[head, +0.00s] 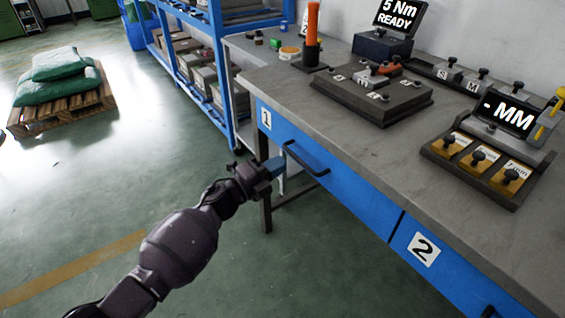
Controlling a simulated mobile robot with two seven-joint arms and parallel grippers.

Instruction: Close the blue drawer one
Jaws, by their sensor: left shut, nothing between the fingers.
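The blue drawer one (350,188) is under the grey workbench top and bears a white label "1" (265,118). Its front looks flush or nearly flush with the bench edge, and no drawer inside shows. Its dark bar handle (306,160) runs along the front. My right gripper is not in view.
Blue drawer two (450,262) is beside drawer one at lower right. The workbench top (300,92) carries a dark fixture block (372,96), a screen reading "5 Nm READY" (396,18) and a gauge stand (490,160). A blue shelf rack stands behind. The green floor at left is clear up to a pallet (60,112).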

